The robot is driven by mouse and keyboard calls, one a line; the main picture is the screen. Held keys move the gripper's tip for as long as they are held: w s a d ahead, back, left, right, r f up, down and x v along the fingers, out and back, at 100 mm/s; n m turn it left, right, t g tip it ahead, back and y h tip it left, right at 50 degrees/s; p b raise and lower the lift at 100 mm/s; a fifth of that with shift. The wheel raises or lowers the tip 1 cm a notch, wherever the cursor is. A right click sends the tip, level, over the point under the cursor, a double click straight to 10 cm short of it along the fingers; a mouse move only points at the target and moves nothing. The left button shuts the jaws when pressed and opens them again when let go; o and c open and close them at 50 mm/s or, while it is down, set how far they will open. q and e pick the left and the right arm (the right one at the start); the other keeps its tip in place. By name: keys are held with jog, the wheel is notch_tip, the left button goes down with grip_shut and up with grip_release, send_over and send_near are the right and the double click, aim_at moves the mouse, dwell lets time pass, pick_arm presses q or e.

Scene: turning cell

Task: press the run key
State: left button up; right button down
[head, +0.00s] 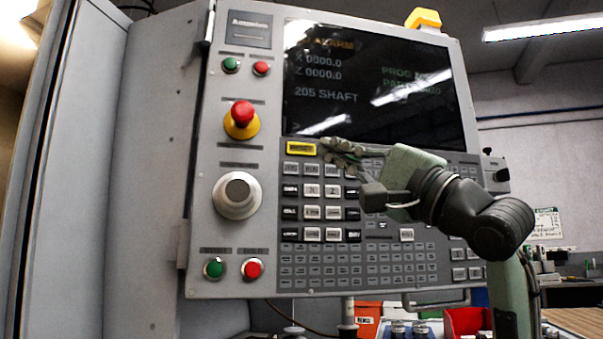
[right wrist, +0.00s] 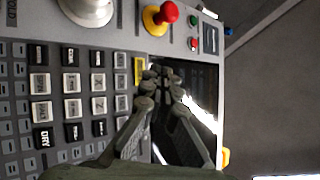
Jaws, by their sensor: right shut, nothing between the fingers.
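The control panel (head: 222,150) has a keypad (head: 330,262) below a dark screen (head: 370,85) that reads ALARM. No label that I can read marks a run key. A yellow-framed key (head: 301,148) sits at the keypad's top left; it also shows in the right wrist view (right wrist: 139,70). A lower green button (head: 214,268) and red button (head: 252,269) sit at the panel's lower left. My right gripper (head: 332,150) is shut and empty, its tips just right of the yellow key, near the screen's lower edge. I cannot tell if it touches the panel. My left gripper is not in view.
A red mushroom button on a yellow base (head: 241,121) and a round silver knob (head: 237,195) stick out left of the keypad. Upper green (head: 231,65) and red (head: 261,68) buttons sit above them. A red bin (head: 466,321) stands below right.

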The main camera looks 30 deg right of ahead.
aim_at(312, 170)
jog(key=w+d, duration=0.1)
jog(key=w, duration=0.1)
jog(key=w+d, duration=0.1)
jog(key=w, duration=0.2)
jog(key=w+d, duration=0.1)
jog(key=w, duration=0.2)
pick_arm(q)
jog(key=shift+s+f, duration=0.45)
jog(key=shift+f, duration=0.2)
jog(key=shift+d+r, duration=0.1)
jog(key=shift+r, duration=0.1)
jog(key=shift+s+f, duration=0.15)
pick_arm(e)
jog(key=shift+w, duration=0.1)
dwell(0.7)
jog(key=shift+w+d, duration=0.1)
pick_arm(q)
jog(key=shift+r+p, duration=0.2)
jog(key=shift+p, duration=0.15)
pick_arm(e)
jog(key=shift+w+d, duration=0.1)
jog(key=shift+w, duration=0.2)
